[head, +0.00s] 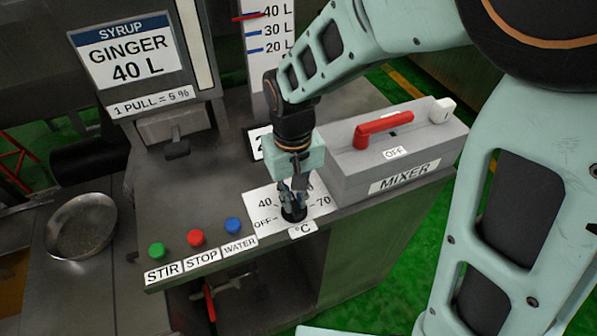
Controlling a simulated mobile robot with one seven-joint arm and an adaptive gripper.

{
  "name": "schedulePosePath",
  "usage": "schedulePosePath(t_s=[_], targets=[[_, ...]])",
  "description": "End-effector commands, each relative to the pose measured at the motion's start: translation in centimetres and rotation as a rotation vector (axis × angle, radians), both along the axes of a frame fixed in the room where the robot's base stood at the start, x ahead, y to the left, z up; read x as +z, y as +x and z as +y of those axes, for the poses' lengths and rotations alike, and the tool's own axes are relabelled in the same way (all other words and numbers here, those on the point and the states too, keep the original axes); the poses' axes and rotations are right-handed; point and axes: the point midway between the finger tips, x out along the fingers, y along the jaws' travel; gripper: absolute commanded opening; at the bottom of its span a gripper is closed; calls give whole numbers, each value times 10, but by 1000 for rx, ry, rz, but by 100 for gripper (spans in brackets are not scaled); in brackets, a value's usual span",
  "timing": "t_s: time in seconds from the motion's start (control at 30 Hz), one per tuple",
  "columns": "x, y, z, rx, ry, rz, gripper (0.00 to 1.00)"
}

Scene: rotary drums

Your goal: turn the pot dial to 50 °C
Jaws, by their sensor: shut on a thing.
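The pot dial is a small black knob (294,213) on a white scale plate (261,205) near the front edge of the metal counter. The marks OFF, 40 and 70 are readable on the plate, with °C on a label in front. My gripper (293,203) points down from above and is shut on the knob. My gripper and wrist cover the upper middle of the scale, so the 50 mark is hidden. The knob's pointer is hidden or too small to read.
Right of the dial stands the grey MIXER box (400,160) with a red lever (383,128) by an OFF label. Green (156,250), red (195,238) and blue (233,225) buttons line the front edge at left. A syrup dispenser (130,50) stands behind.

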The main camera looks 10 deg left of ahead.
Motion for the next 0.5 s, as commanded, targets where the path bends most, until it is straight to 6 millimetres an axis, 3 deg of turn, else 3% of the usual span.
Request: schedulePosePath(t_s=[0.13,0.17,0.3,0.5], targets=[[1,1,0,1,1,-2,0],[1,1,1,1,1,-2,14],[1,1,0,1,1,-2,29],[0,0,0,2,1,-1,30]])
